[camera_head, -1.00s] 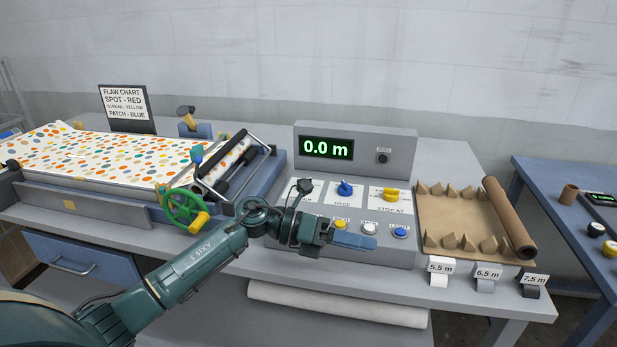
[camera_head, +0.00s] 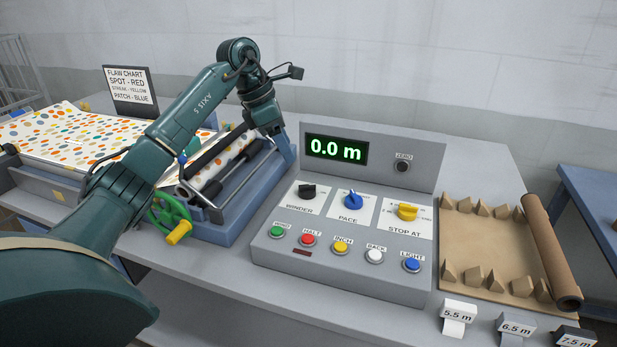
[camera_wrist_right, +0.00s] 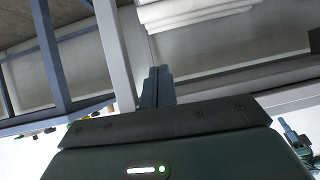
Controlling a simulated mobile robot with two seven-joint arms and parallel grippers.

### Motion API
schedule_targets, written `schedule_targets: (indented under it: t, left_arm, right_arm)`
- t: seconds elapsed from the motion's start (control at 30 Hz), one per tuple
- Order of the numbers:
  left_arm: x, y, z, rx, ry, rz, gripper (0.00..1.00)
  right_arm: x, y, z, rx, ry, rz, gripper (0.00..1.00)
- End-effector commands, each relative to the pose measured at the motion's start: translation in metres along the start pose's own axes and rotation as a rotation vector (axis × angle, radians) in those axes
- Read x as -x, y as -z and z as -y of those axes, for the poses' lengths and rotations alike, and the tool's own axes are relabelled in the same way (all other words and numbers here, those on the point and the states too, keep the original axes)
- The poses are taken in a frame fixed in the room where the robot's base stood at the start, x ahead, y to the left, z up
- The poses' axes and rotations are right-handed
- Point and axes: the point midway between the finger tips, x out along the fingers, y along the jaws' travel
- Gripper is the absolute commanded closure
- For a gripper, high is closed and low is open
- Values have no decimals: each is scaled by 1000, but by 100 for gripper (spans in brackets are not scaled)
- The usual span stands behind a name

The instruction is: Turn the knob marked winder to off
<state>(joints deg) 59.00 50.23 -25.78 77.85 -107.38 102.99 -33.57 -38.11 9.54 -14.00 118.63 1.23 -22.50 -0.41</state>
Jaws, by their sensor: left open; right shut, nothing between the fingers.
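The winder knob (camera_head: 307,191) is a small black knob on a white plate marked WINDER, at the left of the grey control panel (camera_head: 340,275). Its setting is too small to read. My left gripper (camera_head: 284,146) points down behind and to the left of the knob, by the roller frame, apart from the knob. It is open, but its fingers are hard to make out against the blue frame. My right gripper (camera_wrist_right: 157,88) shows only in the right wrist view, shut and empty, with table legs beyond it.
Beside the knob are a blue pace knob (camera_head: 353,201) and a yellow stop-at knob (camera_head: 407,212). Several push buttons, including the red halt button (camera_head: 308,239), line the front. The display (camera_head: 336,149) reads 0.0 m. A green handwheel (camera_head: 168,214) stands at left.

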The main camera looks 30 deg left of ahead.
Motion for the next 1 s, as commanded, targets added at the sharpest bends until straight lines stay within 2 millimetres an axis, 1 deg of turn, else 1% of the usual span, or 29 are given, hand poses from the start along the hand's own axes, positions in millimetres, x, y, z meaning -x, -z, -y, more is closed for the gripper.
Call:
schedule_targets:
  t: [0.03,0.3,0.4,0.5,0.6,0.7,0.97,1.0]
  left_arm:
    - [-11,0,1,-1,4,-1,42]
    - [-68,-1,2,0,6,1,42]
    - [-85,-1,2,-1,5,2,42]
    - [-98,-2,1,0,4,3,42]
    - [-107,-1,1,-1,3,2,42]
    - [-111,-1,1,-2,1,3,42]
    - [-113,-1,1,-2,1,3,42]
    - [-112,-1,1,-1,1,3,45]
  right_arm:
    - [2,-2,1,-1,1,7,100]
    - [6,-4,0,-3,-2,26,100]
    - [6,-5,-2,-3,-6,33,100]
    - [5,-6,-3,-4,-11,37,100]
    - [5,-4,-5,-5,-15,35,100]
    - [4,-2,-7,-5,-19,31,100]
    - [3,0,-7,-7,-20,27,100]
    - [3,0,-7,-7,-19,27,100]
